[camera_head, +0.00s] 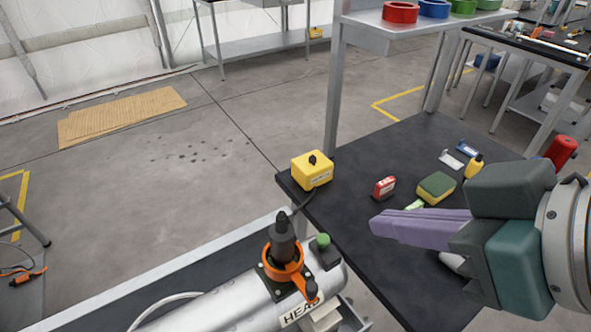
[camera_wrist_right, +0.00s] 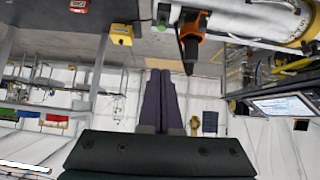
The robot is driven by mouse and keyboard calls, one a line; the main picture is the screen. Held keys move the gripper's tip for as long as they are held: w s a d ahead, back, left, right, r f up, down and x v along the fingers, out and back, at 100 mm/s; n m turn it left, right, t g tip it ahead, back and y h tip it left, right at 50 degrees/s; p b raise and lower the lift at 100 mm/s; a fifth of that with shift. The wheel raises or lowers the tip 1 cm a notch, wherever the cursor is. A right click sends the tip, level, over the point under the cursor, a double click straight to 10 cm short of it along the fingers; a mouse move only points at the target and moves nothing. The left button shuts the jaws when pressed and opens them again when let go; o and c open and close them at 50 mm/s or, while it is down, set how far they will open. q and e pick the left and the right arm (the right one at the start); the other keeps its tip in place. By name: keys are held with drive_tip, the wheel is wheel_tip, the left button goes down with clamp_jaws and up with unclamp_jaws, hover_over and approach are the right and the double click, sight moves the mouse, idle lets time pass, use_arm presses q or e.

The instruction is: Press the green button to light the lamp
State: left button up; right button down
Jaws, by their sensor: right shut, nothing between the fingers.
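The green button (camera_head: 322,240) is a small round cap on a dark box, beside the black-and-orange fitting on a silver cylinder. My right gripper (camera_head: 376,224) comes in from the right over the dark table, with its purple fingers together and nothing between them. Its fingertips are to the right of the button and apart from it. The shut fingers also show in the right wrist view (camera_wrist_right: 161,74). I cannot pick out a lamp for sure in either view. My left gripper does not show.
A yellow box with a black knob (camera_head: 312,172) sits at the dark table's (camera_head: 345,212) left corner. A red item (camera_head: 384,188) and a yellow-green sponge (camera_head: 436,187) lie beyond my right fingers.

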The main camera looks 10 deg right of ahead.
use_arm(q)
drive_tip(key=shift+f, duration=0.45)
use_arm(e)
drive_tip(key=shift+f, duration=0.3)
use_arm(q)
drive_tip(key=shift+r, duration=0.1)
use_arm(e)
drive_tip(key=shift+w, duration=0.1)
drive_tip(key=b, duration=0.1)
hover_over(323, 242)
drive_tip(key=s, duration=0.2)
drive_tip(key=f, duration=0.6)
drive_tip(key=shift+w+d+f, duration=0.1)
drive_tip(key=shift+d+f, duration=0.2)
drive_tip(key=shift+d, duration=0.05)
wheel_tip(323, 242, down, 3)
drive_tip(key=shift+r, duration=0.2)
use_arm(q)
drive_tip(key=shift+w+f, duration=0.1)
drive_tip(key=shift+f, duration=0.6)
use_arm(e)
drive_tip(key=shift+w+f, duration=0.1)
drive_tip(key=shift+f, duration=0.6)
drive_tip(key=shift+f, duration=0.1)
